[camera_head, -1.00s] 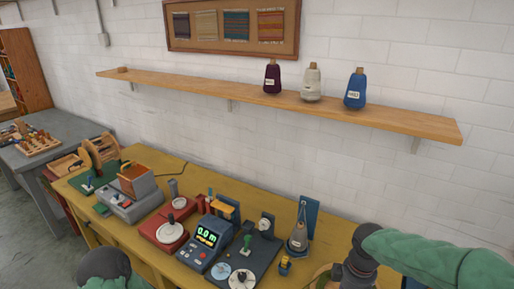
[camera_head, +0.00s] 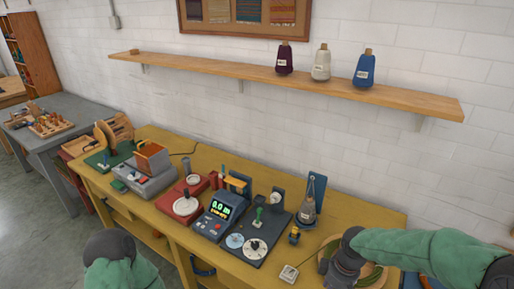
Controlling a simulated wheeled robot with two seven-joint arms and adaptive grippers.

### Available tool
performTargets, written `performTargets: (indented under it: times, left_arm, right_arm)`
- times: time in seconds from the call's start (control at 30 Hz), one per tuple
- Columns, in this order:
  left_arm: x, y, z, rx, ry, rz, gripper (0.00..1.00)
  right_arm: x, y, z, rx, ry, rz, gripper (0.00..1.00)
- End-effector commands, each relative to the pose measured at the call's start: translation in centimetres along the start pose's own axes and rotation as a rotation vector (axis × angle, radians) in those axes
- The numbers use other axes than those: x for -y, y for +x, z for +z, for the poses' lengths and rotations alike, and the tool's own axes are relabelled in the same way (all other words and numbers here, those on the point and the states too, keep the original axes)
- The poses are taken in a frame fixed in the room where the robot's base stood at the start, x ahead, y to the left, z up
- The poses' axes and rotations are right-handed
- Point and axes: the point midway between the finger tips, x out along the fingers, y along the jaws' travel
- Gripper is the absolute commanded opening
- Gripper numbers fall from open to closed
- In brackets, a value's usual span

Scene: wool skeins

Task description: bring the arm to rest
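My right arm comes in from the right in a green sleeve. Its dark grey end (camera_head: 343,263) hangs over a round green and wooden piece on the yellow bench (camera_head: 365,209); no fingers can be made out, so whether it holds anything is unclear. My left arm shows only as a green sleeve with a grey rounded joint at the bottom left; its gripper is out of view. A maroon skein (camera_head: 284,60), a cream skein (camera_head: 321,64) and a blue skein (camera_head: 363,69) stand upright on the wall shelf (camera_head: 230,77).
The bench carries a meter with a lit green display (camera_head: 216,214), a red scale (camera_head: 184,204), a grey machine with an orange-brown box (camera_head: 151,160), and a cone in a stand (camera_head: 308,210). A small white square piece (camera_head: 288,273) lies near the front edge. A grey table (camera_head: 62,127) stands at left.

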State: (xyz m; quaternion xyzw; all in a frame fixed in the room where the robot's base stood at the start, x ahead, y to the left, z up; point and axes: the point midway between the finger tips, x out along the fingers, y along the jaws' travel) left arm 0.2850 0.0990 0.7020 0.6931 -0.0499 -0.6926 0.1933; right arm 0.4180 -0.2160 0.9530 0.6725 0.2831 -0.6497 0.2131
Motion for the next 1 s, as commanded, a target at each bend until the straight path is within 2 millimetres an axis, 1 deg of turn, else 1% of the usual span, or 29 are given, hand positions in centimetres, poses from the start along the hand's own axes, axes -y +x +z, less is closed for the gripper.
performTargets:
  times: [0.03, 0.17, 0.27, 0.3, 0.37, 0.4, 0.47, 0.5, 0.6, 0.7, 0.8, 0.9, 1.0]
  left_arm:
    - [0.0, 0.0, 0.0, 0.0, 0.0, 0.0, 0.4]
    - [0.0, 0.0, 0.0, 0.0, 0.0, 0.0, 0.4]
    - [0.0, 0.0, 0.0, 0.0, 0.0, 0.0, 0.4]
    - [0.0, 0.0, 0.0, 0.0, 0.0, 0.0, 0.4]
    - [0.0, 0.0, 0.0, 0.0, 0.0, 0.0, 0.4]
    - [0.0, 0.0, 0.0, 0.0, 0.0, 0.0, 0.4]
    - [0.0, 0.0, 0.0, 0.0, 0.0, 0.0, 0.4]
    - [0.0, 0.0, 0.0, 0.0, 0.0, 0.0, 0.4]
    - [0.0, 0.0, 0.0, 0.0, 0.0, 0.0, 0.4]
    - [0.0, 0.0, 0.0, 0.0, 0.0, 0.0, 0.4]
    - [0.0, 0.0, 0.0, 0.0, 0.0, 0.0, 0.4]
    - [0.0, 0.0, 0.0, 0.0, 0.0, 0.0, 0.4]
    - [0.0, 0.0, 0.0, 0.0, 0.0, 0.0, 0.4]
  right_arm:
    - [0.5, 1.3, -0.1, -0.003, 0.019, -0.018, 0.52]
    - [1.8, 4.6, -0.8, -0.031, 0.085, -0.056, 0.52]
    - [3.3, 8.0, -1.2, -0.055, 0.164, -0.098, 0.52]
    - [4.1, 9.6, -1.3, -0.064, 0.204, -0.117, 0.52]
    - [5.4, 12.0, -1.3, -0.078, 0.273, -0.145, 0.52]
    - [6.2, 13.5, -1.2, -0.086, 0.32, -0.161, 0.52]
    - [7.5, 15.7, -1.0, -0.096, 0.396, -0.184, 0.52]
    - [8.4, 17.1, -0.8, -0.1, 0.447, -0.198, 0.52]
    - [10.6, 20.2, 0.1, -0.106, 0.576, -0.223, 0.52]
    - [12.5, 22.7, 1.3, -0.107, 0.7, -0.236, 0.52]
    - [14.1, 24.5, 2.4, -0.103, 0.8, -0.238, 0.52]
    - [15.0, 25.6, 3.3, -0.101, 0.87, -0.234, 0.52]
    - [15.5, 26.1, 3.7, -0.102, 0.906, -0.23, 0.52]
